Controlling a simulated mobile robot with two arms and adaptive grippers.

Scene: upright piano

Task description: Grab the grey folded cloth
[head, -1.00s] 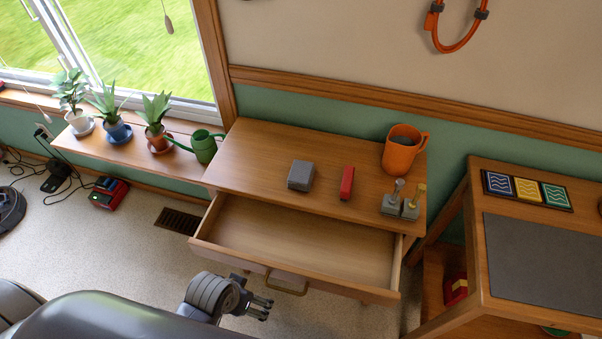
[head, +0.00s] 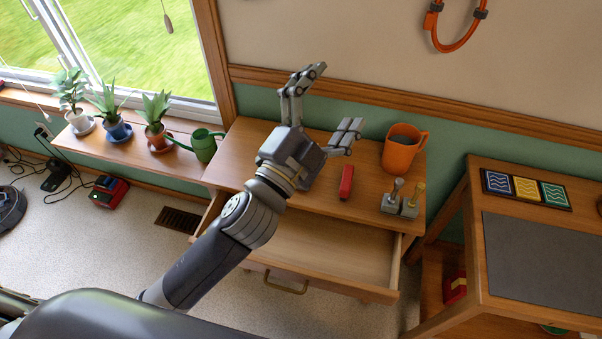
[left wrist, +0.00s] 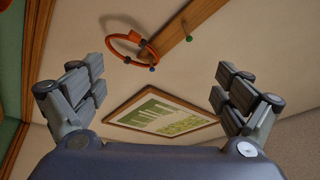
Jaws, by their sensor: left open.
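The grey folded block that looks like the cloth lay on the desk top left of the red object in the earlier head view. It is now hidden behind my left gripper and wrist. My left gripper (head: 334,100) is raised over the desk (head: 245,145), its two fingers spread wide and pointing up toward the wall. Nothing is between the fingers. The left wrist view also shows the gripper (left wrist: 158,88) open and empty, facing the wall and a hanging picture. My right gripper is in no view.
A red object (head: 346,182), an orange mug (head: 399,153) and small grey stands with knobs (head: 400,203) are on the desk. The drawer (head: 340,250) is open in front. A green watering can (head: 203,146) and potted plants stand left. A second desk (head: 475,240) is right.

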